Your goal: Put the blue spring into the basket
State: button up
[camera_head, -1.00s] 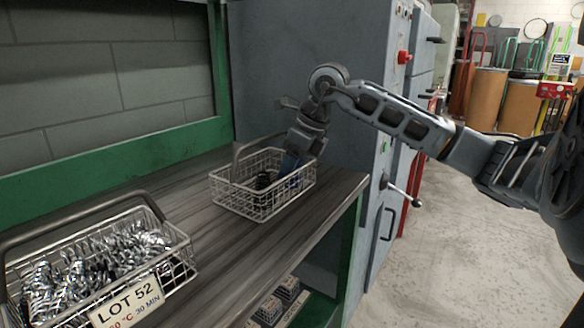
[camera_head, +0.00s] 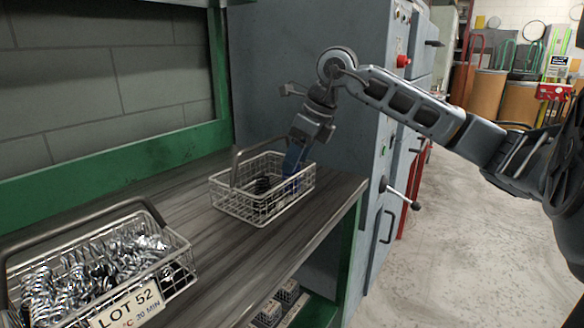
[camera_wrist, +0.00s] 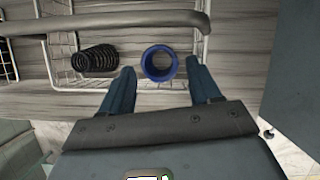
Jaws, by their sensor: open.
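The wire basket (camera_head: 238,207) with a dark handle stands on the shelf, and its wires show in the wrist view (camera_wrist: 48,62). The blue spring (camera_wrist: 161,63) is seen end-on as a round ring inside the basket, apparently upright. In the head view, blue (camera_head: 290,186) shows through the basket's right part. My gripper (camera_head: 291,168) points down over the basket's right side. In the wrist view, its two fingers (camera_wrist: 162,78) are spread, with the blue spring between and just beyond their tips and a visible gap on each side.
A black spring (camera_head: 262,184) lies in the same basket, left of the blue one; it also shows in the wrist view (camera_wrist: 95,57). The basket's handle (camera_wrist: 130,23) crosses above. A second basket (camera_head: 180,262) full of metal springs stands front left. A grey cabinet (camera_head: 300,70) stands behind.

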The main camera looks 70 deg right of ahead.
jog(key=v, duration=0.8)
dwell(0.4)
